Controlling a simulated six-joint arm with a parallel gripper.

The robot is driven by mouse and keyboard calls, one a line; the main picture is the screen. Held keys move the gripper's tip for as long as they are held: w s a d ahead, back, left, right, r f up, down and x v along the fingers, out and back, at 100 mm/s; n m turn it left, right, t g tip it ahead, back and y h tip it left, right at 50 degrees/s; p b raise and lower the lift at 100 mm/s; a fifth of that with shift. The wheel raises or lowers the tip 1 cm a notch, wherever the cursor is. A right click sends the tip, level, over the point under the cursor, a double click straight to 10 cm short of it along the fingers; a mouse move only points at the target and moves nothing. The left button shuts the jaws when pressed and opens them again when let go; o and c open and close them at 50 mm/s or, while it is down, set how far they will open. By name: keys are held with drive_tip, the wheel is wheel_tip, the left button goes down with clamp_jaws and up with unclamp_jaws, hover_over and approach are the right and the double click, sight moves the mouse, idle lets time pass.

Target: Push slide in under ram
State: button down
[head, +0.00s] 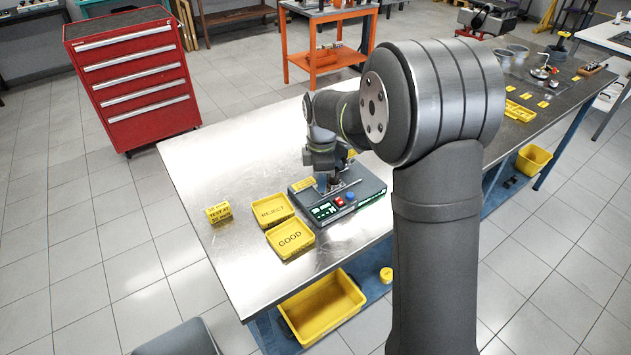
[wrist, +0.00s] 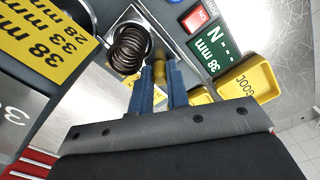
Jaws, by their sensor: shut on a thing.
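The spring tester (head: 362,205) is a grey-green box on the steel bench. In the wrist view, a dark coil spring (wrist: 128,48) stands on a pale metal plate, which seems to be the slide (wrist: 172,36). My gripper (wrist: 160,72) has its two blue fingers on either side of a small brass-coloured knob (wrist: 159,75) beside the spring, and is shut on it. In the head view, my gripper (head: 325,180) is low over the tester, and my arm hides much of it. I cannot make out the ram or the spring's position under it.
Yellow trays marked REJECT (head: 272,210) and GOOD (head: 290,240) lie left of the tester. A yellow label block (head: 218,213) stands further left. The tester has a red button (head: 340,201) and a green display (wrist: 212,48).

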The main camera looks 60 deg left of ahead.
drive_tip(key=c, duration=1.4)
unclamp_jaws()
drive_tip(key=shift+r, duration=0.1)
wheel_tip(320, 180, up, 17)
drive_tip(key=shift+r, duration=0.15)
